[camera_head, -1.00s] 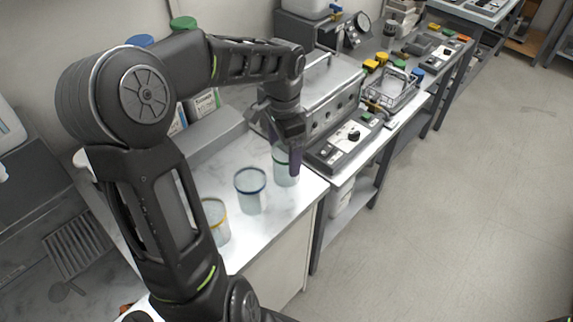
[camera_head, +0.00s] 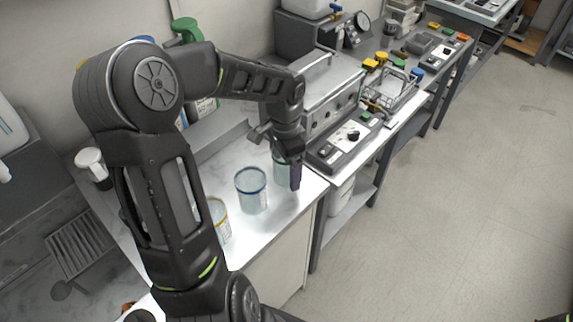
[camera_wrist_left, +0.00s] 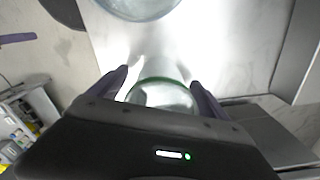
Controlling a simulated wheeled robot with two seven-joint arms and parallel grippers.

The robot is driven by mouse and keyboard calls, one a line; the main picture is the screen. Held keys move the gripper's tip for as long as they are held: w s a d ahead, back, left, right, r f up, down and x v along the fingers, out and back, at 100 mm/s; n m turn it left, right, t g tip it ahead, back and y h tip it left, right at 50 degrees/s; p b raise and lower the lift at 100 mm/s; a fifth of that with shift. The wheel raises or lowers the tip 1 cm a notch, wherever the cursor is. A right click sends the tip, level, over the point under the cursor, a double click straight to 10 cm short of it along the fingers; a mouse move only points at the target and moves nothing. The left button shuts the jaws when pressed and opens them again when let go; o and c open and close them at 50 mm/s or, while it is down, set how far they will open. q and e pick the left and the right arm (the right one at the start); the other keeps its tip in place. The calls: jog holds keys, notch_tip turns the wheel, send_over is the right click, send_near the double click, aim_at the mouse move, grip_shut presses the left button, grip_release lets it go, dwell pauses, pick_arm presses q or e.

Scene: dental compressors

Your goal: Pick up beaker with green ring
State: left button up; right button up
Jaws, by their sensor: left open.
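The beaker with the green ring (camera_head: 281,172) stands on the white counter, partly hidden behind my left gripper in the head view. In the left wrist view its green rim (camera_wrist_left: 163,80) shows between the two fingers, with its lower part hidden by the gripper body. My left gripper (camera_head: 278,157) is open, with a finger on either side of the beaker; I cannot tell whether they touch it. Its purple-grey fingers also show in the left wrist view (camera_wrist_left: 160,79).
A blue-ringed beaker (camera_head: 251,192) stands close by, with a yellow-ringed beaker (camera_head: 219,224) nearer the front left. A control box with a black knob (camera_head: 347,140) lies just right of the gripper. The counter's front edge is close to the beakers.

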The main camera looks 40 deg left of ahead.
pick_arm(q)
jog(key=c, duration=1.4)
notch_tip(320, 180, up, 10)
jog(key=shift+b, duration=0.45)
dwell(0.5)
